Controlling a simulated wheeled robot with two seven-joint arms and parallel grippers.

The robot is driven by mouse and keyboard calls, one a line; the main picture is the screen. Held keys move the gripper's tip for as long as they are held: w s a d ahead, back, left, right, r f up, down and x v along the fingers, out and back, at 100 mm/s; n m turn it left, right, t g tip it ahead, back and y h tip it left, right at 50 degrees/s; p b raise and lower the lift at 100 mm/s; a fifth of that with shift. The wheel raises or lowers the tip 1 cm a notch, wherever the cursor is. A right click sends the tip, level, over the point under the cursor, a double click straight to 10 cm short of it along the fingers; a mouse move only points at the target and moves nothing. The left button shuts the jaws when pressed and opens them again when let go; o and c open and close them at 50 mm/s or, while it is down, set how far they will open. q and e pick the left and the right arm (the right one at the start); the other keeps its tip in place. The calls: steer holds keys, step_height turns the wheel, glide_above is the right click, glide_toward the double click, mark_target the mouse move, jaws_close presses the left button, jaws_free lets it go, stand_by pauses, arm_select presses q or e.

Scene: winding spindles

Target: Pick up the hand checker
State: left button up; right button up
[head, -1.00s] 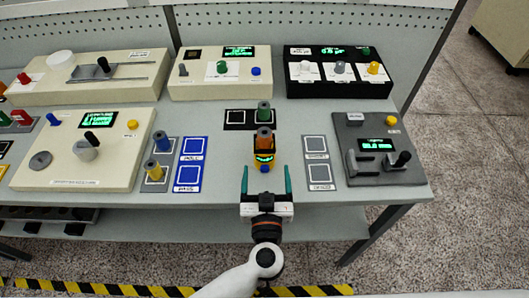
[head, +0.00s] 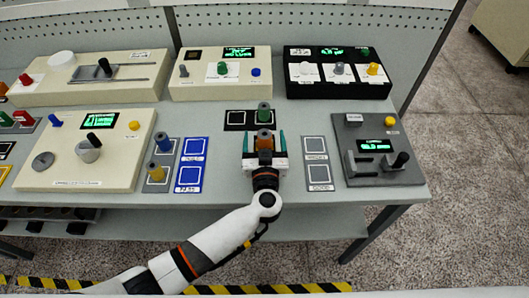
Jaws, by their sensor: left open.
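The hand checker (head: 264,147) is a small yellow and dark device on the bench, with an orange-brown cylinder at its far end. In the head view it stands just below the black two-square pad. My left gripper (head: 264,138) is open, with one teal finger on each side of it. I cannot tell whether the fingers touch it. The gripper body hides the near part of the checker and its green display. My right gripper is not in view.
A green-topped spindle (head: 264,112) stands on the black pad (head: 235,118) just beyond. Blue pads (head: 189,178) lie to the left, grey pads (head: 319,177) to the right. A dark grey device (head: 378,172) is further right. Cream consoles (head: 75,170) stand left and behind.

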arm_select(q)
steer(key=c, duration=1.2)
step_height(320, 180, up, 10)
steer(key=shift+r+p, duration=0.1)
steer(key=shift+p, duration=0.75)
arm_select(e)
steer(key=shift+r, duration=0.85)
arm_select(q)
steer(key=shift+f+b, duration=1.9)
steer(key=shift+f, duration=2.55)
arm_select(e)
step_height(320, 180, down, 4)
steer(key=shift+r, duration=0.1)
arm_select(q)
steer(key=shift+f, duration=0.65)
steer(key=shift+f, duration=0.1)
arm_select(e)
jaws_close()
arm_select(q)
steer(key=shift+s+f, duration=0.1)
